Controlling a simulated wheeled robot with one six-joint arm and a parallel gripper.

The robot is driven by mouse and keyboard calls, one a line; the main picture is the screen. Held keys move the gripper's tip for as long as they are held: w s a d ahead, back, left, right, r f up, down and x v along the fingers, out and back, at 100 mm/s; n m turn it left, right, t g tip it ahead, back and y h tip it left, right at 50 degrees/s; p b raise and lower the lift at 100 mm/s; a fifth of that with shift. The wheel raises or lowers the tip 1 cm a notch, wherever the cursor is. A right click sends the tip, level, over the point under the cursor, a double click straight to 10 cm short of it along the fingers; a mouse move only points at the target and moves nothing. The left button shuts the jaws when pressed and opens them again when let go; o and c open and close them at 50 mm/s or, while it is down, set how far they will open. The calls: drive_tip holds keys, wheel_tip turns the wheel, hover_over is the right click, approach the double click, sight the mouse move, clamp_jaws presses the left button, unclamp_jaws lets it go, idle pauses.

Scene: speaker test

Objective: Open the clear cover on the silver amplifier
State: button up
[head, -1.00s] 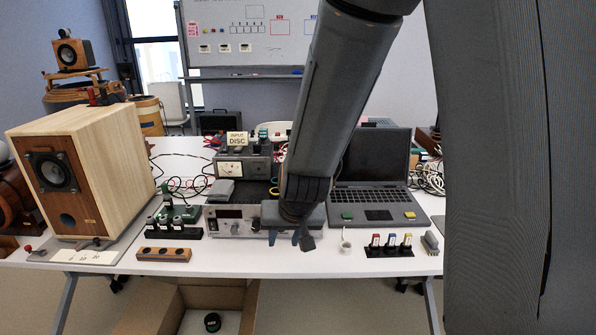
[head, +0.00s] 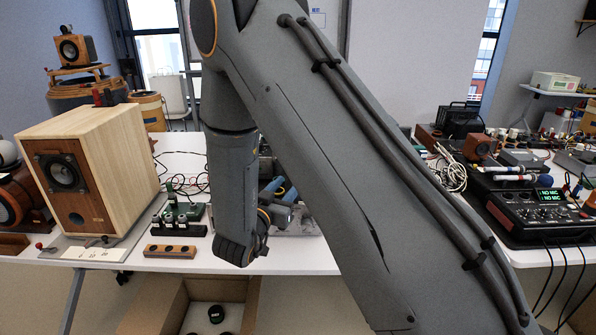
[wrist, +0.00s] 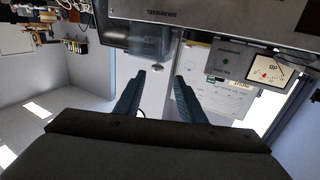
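The silver amplifier (head: 300,222) is mostly hidden behind my arm in the head view; only a strip of it shows. In the wrist view, which looks upside down, a silver panel (wrist: 215,14), apparently the amplifier's front, spans the top edge. A dark, glossy see-through-looking shape (wrist: 138,35) adjoins it; I cannot tell whether this is the clear cover or the laptop screen. My gripper (wrist: 158,72) is open, its two dark fingers apart with nothing between them, pointing toward the panel. In the head view its blue-grey fingers (head: 281,190) show beside my arm, over the amplifier area.
A meter unit (wrist: 268,70) shows in the wrist view. A black mixer (head: 540,212) is at right. An open cardboard box (head: 160,305) is below.

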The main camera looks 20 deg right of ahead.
drive_tip(key=p+x, duration=0.1)
drive_tip(key=x, duration=0.7)
drive_tip(key=shift+s+d+r+p, duration=0.15)
drive_tip(key=shift+d+p, duration=0.05)
drive_tip(key=shift+p, duration=0.2)
drive_tip(key=shift+c, duration=0.2)
clamp_jaws()
